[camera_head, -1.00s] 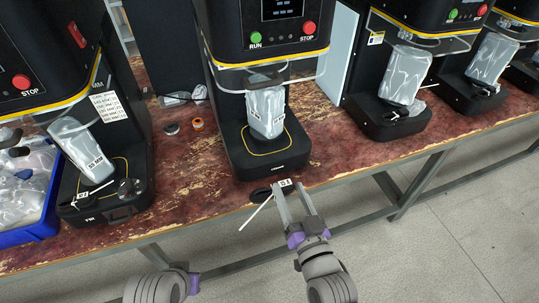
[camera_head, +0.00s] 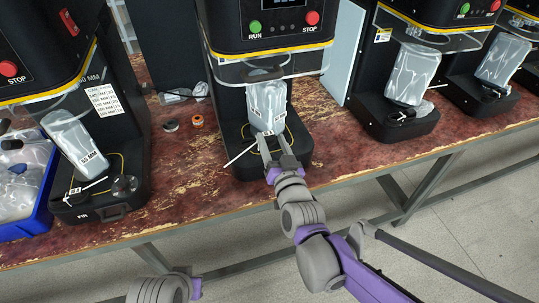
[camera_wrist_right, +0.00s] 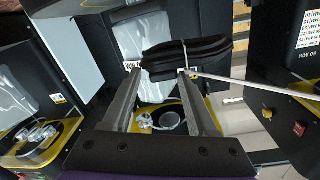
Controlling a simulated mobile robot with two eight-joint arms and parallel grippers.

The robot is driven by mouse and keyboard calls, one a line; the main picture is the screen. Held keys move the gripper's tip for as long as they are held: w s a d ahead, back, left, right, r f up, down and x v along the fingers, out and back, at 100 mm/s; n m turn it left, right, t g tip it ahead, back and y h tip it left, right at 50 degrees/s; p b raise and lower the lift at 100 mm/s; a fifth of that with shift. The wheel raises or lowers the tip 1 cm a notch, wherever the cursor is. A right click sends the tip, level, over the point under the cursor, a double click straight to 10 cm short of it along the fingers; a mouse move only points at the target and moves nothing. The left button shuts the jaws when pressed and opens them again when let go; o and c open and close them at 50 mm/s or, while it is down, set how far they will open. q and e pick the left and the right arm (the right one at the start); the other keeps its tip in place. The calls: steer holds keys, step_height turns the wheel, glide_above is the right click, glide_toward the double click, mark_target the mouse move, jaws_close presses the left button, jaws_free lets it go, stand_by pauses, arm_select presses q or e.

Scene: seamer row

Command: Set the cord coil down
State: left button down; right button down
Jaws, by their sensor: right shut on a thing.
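My right gripper (camera_head: 277,148) is over the base of the middle seamer (camera_head: 241,163), in front of its clear bag (camera_head: 267,106). In the right wrist view its fingers (camera_wrist_right: 157,80) are shut on the black cord coil (camera_wrist_right: 187,58), a flat bundle held crosswise at the fingertips. A long white tie (camera_wrist_right: 262,85) sticks out from the coil. In the head view the tie (camera_head: 241,156) points left, and the coil is hard to make out against the black machine. Whether the coil touches the base cannot be told.
Seamers stand on both sides along the worn red bench (camera_head: 190,195). A blue bin (camera_head: 38,215) of bags is at the left. An orange roll (camera_head: 197,121) and a dark puck (camera_head: 170,125) lie left of the middle seamer. The bench front between the left and middle seamers is clear.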

mark_target(271, 147)
steer(key=shift+x, duration=1.05)
step_height(271, 147, down, 2)
steer(key=shift+w+a+f+b, duration=0.1)
steer(key=shift+f+b, duration=0.1)
steer(key=shift+b, duration=0.4)
step_height(271, 147, down, 5)
steer(key=shift+w+r+b, duration=0.1)
steer(key=shift+w+b, duration=0.05)
steer(key=shift+b, duration=0.85)
steer(key=shift+r, duration=0.1)
steer(key=shift+c, duration=0.9)
jaws_free()
